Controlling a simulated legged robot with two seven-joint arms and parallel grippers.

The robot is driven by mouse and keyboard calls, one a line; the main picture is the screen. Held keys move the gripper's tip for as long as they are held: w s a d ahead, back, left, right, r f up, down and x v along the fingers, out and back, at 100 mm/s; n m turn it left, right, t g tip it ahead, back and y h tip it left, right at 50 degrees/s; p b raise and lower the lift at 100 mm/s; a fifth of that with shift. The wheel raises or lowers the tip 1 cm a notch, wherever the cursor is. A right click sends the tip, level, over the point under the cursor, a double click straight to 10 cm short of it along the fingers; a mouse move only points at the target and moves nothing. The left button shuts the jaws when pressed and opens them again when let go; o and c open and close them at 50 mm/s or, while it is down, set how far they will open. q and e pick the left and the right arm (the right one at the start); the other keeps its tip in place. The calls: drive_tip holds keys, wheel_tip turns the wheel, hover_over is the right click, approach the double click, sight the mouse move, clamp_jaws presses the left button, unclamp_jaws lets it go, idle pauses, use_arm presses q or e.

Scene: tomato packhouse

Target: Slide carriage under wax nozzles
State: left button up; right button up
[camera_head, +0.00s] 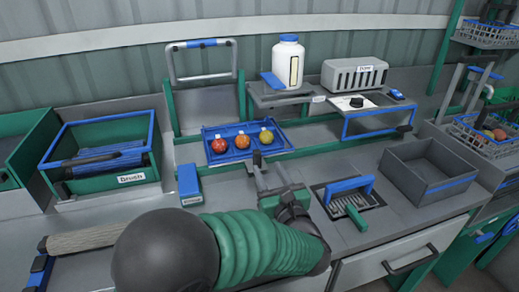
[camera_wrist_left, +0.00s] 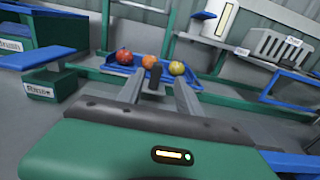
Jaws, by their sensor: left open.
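The carriage is a blue tray (camera_head: 236,156) holding a red, an orange and a yellow tomato in a row. It sits on a green rail frame, left of the shelf with the white bottle (camera_head: 289,63). A dark upright knob (camera_head: 257,158) stands at its front; it also shows in the left wrist view (camera_wrist_left: 155,74). My left gripper (camera_head: 267,168) is open just in front of the tray. In the left wrist view its fingers (camera_wrist_left: 158,84) stand either side of the knob, with gaps; contact is not visible. No nozzles can be made out. My right gripper is not in view.
A slotted grey box (camera_head: 355,75) stands on the shelf. A blue-rimmed bin (camera_head: 100,165) is at left, a small blue block (camera_head: 190,185) nearer.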

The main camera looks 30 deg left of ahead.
sight(257, 150)
use_arm(q)
drive_tip(key=x, duration=1.2)
drive_tip(key=shift+w+a+f, duration=0.1)
drive_tip(key=shift+a, duration=0.15)
clamp_jaws()
idle(0.6)
